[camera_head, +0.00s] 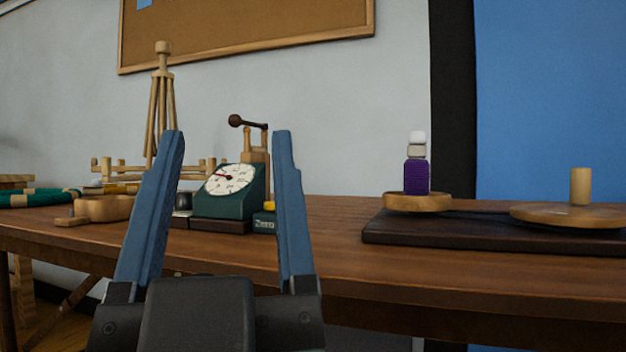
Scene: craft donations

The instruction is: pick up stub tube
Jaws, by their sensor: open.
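A short tan cylinder (580,186), which looks like the stub tube, stands upright on a round wooden pan (540,213) at the right. My gripper (227,135) is in the left foreground with its two blue fingers pointing up and spread wide.
A purple bottle (417,177) stands on a smaller wooden dish (400,203). Both pans are over a dark base (400,230) on the wooden table (340,240). A green dial scale (225,205) shows between my fingers. A wooden bowl (106,209) is at the left.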

